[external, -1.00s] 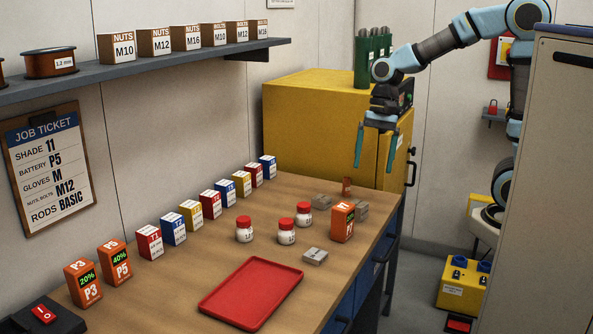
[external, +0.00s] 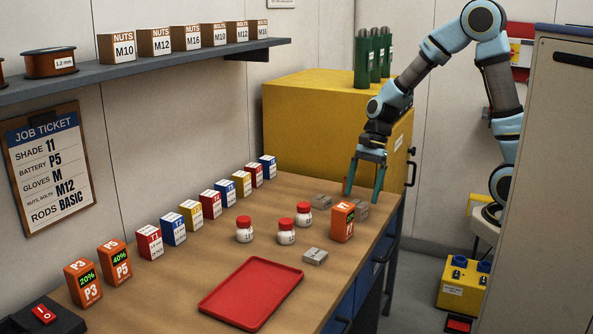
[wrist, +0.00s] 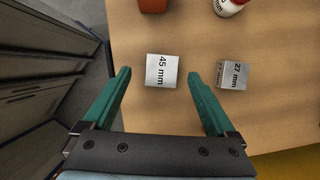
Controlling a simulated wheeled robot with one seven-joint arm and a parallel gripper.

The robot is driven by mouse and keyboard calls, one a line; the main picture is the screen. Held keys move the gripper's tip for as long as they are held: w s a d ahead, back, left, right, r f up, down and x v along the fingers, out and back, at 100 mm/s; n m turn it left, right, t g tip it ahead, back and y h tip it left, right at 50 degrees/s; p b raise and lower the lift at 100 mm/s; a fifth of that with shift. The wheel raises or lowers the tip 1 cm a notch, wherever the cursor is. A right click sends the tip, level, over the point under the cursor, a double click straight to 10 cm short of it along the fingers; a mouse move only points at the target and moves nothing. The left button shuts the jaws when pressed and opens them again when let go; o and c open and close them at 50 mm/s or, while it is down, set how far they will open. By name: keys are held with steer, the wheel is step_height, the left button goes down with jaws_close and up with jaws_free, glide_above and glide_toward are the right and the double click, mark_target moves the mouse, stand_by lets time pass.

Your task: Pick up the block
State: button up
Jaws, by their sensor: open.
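Several small grey metal blocks lie on the wooden bench. One marked 45 mm (wrist: 162,70) sits near the bench edge; in the external view this block (external: 361,209) is partly behind an orange box. A second, marked 27 mm (wrist: 233,75), also shows in the external view (external: 321,201), left of the first. A third grey block (external: 315,256) lies nearer the red tray. My gripper (external: 362,196) is open and empty, pointing down over the far end of the bench. In the wrist view the 45 mm block appears between and just ahead of the fingertips (wrist: 160,75).
The orange box (external: 343,222) stands just in front of the 45 mm block. White jars with red lids (external: 303,214) stand to the left. A red tray (external: 251,293) lies nearer the camera. A yellow cabinet (external: 310,125) stands behind the bench. A row of small boxes lines the wall.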

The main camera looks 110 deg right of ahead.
mark_target(359, 203)
steer(key=shift+x, duration=2.35)
steer(key=shift+d, duration=0.15)
jaws_close()
